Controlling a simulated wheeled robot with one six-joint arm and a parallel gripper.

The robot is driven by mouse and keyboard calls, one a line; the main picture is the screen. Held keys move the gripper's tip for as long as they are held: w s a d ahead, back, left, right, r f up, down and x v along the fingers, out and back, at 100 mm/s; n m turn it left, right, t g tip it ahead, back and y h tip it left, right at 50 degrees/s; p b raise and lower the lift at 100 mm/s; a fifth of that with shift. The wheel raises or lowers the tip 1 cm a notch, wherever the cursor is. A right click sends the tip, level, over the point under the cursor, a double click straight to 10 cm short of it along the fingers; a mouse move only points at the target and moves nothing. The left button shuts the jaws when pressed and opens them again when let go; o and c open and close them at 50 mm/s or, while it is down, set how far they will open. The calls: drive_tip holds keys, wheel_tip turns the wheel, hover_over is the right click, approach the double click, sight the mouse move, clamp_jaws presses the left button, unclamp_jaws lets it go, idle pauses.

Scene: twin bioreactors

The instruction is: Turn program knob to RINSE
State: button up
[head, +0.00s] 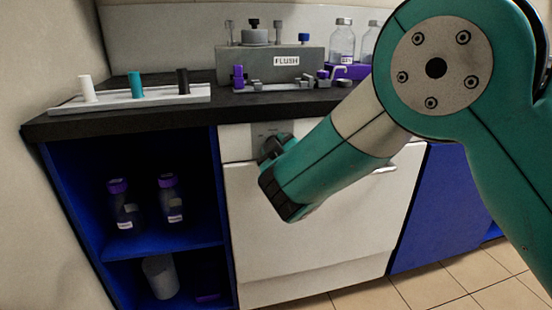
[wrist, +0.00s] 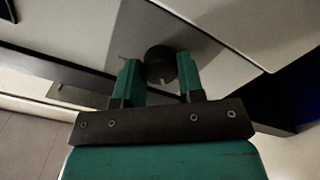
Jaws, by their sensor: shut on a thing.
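The program knob (wrist: 161,62) is dark and round and sits on a grey panel in the wrist view. My gripper (wrist: 158,72) is shut on it, with one green finger on each side. In the head view my gripper (head: 271,152) is at the top left of the white appliance front (head: 300,225), against the grey control panel (head: 268,130). There the gripper and arm hide the knob. The knob's pointer and the panel's marks are too small and dark to read, so I cannot tell which program it points at.
A handle (head: 385,170) runs along the appliance door to the right. Above is a black counter (head: 130,122) with a tray of pegs (head: 190,95) and a FLUSH unit (head: 262,65). A blue open cabinet (head: 140,245) with bottles stands left.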

drive_tip(key=m+b, duration=0.8)
drive_tip(key=b, duration=0.1)
drive_tip(key=shift+f, duration=0.1)
drive_tip(key=shift+b, duration=0.35)
drive_tip(key=o, duration=0.9)
drive_tip(key=v, duration=1.7)
drive_tip(key=shift+s+b, duration=0.25)
drive_tip(key=shift+b, duration=0.05)
